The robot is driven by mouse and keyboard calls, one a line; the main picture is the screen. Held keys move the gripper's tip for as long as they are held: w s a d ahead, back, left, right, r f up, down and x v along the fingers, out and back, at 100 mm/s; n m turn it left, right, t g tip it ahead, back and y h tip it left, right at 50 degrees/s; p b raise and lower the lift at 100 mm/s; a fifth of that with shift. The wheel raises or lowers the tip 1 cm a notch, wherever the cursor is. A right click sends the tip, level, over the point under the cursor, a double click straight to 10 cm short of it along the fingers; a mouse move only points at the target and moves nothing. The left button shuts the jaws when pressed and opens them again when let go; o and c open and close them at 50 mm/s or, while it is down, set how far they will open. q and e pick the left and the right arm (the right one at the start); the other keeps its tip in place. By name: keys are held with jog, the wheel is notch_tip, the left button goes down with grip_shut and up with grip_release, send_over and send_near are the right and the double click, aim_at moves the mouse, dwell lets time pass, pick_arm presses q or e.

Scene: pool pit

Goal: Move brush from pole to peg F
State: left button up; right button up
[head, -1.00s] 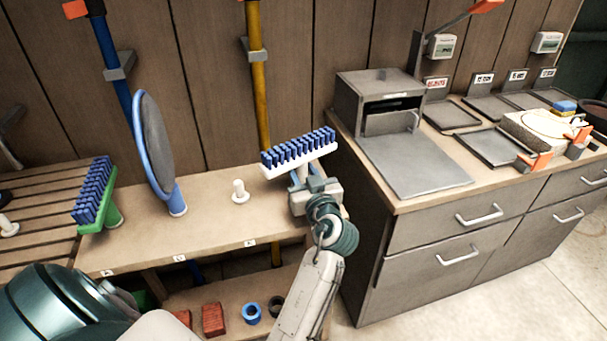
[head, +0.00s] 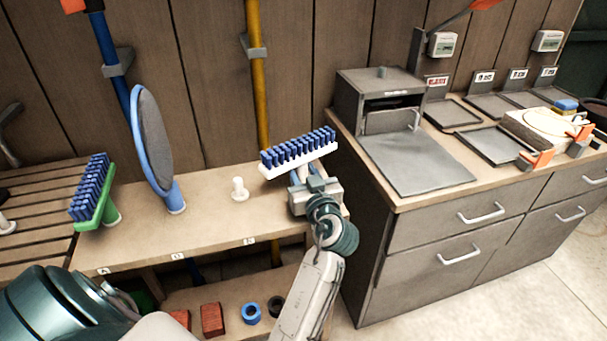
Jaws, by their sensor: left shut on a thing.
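A white brush with blue bristles (head: 298,153) is in the head view, tilted, bristles up, above the right end of the wooden shelf (head: 215,225). My left gripper (head: 316,188) is shut on the brush's neck just below its head. The gripper hides the shelf beneath it, so I cannot tell whether the brush touches a peg there. A bare white peg (head: 240,190) stands left of the gripper. The small labels on the shelf edge are too blurred to read surely. A yellow pole (head: 259,90) and a blue pole (head: 109,45) stand in wall clips. My right gripper is not seen.
A green brush (head: 94,195) and a blue-rimmed oval tool (head: 154,150) stand on the shelf to the left. A grey cabinet (head: 440,235) with trays and a box is close to the right of my gripper. Red blocks (head: 212,319) and rings (head: 251,313) lie on the lower shelf.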

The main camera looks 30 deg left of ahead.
pick_arm(q)
jog(key=o, duration=1.7)
